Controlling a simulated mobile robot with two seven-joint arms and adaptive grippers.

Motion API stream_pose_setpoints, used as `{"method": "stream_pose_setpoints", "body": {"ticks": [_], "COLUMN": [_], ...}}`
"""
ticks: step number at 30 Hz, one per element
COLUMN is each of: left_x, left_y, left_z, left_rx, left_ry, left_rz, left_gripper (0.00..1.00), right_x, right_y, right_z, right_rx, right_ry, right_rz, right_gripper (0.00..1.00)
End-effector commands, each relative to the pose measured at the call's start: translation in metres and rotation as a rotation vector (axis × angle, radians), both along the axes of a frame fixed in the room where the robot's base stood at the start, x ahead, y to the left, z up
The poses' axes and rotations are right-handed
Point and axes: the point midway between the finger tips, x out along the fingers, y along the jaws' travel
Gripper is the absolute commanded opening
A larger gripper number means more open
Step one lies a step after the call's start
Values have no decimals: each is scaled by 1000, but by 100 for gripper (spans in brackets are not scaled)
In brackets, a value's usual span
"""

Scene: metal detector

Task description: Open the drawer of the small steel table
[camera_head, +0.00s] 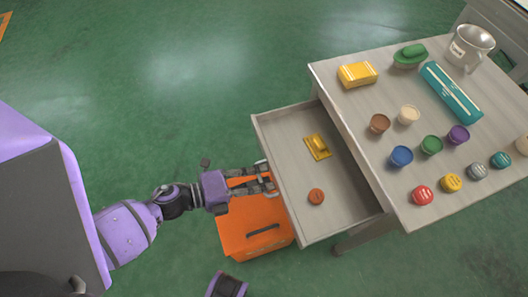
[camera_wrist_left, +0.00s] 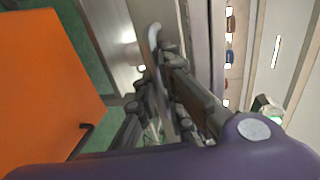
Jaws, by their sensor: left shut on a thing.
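The small steel table (camera_head: 350,108) stands at the right of the head view. Its drawer (camera_head: 291,215) is pulled well out toward the left, and its inside shows. My left gripper (camera_head: 268,178) is at the drawer's front, shut on the drawer handle. In the left wrist view the curved metal handle (camera_wrist_left: 154,38) runs down between the fingers of my left gripper (camera_wrist_left: 165,95). The fingers hide part of the handle. My right gripper's fingers do not show; a purple arm part of mine is at the bottom edge.
A yellow object (camera_head: 317,147) and a round brown piece (camera_head: 316,197) lie in the drawer. An orange box (camera_head: 255,235) stands on the floor below the gripper. The tabletop holds several small tubs, a teal case (camera_head: 451,92) and a metal cup (camera_head: 468,47). Green floor is clear upper left.

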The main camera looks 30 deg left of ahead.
Motion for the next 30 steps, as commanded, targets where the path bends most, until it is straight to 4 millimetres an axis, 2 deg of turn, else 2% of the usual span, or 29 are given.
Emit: {"method": "stream_pose_setpoints", "body": {"ticks": [4, 5, 6, 7, 17, 23, 30], "left_x": [0, 0, 0, 1, -2, -21, -57], "left_y": [0, 0, 0, 0, 2, 21, 57], "left_z": [0, 0, 0, 0, 0, 5, 15], "left_rx": [1, 1, 1, 1, 1, 2, 2], "left_ry": [-1, -1, -1, -1, 1, 4, 5], "left_rz": [1, 1, 1, 1, 1, 2, 2], "left_gripper": [0, 11, 16, 17, 17, 17, 17], "right_x": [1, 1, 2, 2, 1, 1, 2], "right_y": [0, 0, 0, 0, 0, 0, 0], "right_z": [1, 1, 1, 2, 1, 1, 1], "right_rx": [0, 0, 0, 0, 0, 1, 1], "right_ry": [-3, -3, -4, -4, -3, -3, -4], "right_rz": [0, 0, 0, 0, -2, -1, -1], "right_gripper": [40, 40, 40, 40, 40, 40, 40]}}
